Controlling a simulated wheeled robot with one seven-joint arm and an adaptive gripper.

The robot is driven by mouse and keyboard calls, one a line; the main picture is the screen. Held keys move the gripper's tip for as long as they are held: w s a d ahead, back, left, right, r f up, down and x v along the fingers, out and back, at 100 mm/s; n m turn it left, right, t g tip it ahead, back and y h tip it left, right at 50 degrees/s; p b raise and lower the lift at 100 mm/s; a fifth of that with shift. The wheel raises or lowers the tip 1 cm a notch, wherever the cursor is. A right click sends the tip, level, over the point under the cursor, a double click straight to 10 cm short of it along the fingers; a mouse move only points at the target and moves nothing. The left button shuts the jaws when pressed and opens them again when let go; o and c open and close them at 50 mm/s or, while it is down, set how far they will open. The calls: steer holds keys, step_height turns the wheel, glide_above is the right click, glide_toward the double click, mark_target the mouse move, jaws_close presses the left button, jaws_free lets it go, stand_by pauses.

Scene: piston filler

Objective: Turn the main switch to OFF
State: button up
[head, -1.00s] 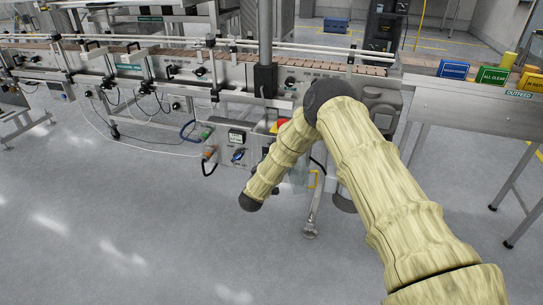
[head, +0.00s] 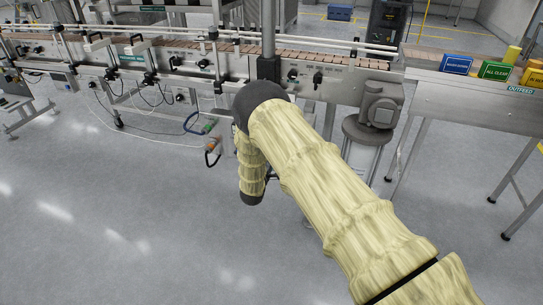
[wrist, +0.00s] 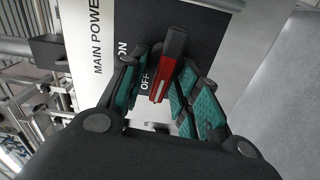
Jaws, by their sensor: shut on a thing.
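The main switch's red handle (wrist: 167,65) shows in the wrist view, in front of a dark plate. It slants up and slightly right, close beside the OFF lettering; the ON lettering is further up and left. My gripper (wrist: 165,88), with teal finger pads, has a finger on each side of the handle and is shut on it. The handle's pivot is not clear to see. In the head view my arm covers the switch and most of my gripper.
A white panel (wrist: 72,25) marked MAIN POWER borders the dark plate. The conveyor (head: 190,62) runs across behind my arm. A grey motor (head: 379,104) and the outfeed table (head: 455,92) are to the right. The floor in front is open.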

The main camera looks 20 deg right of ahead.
steer(key=shift+f+n, duration=0.1)
steer(key=shift+n, duration=0.4)
steer(key=o, duration=1)
steer(key=shift+c, duration=0.2)
steer(key=v, duration=1.2)
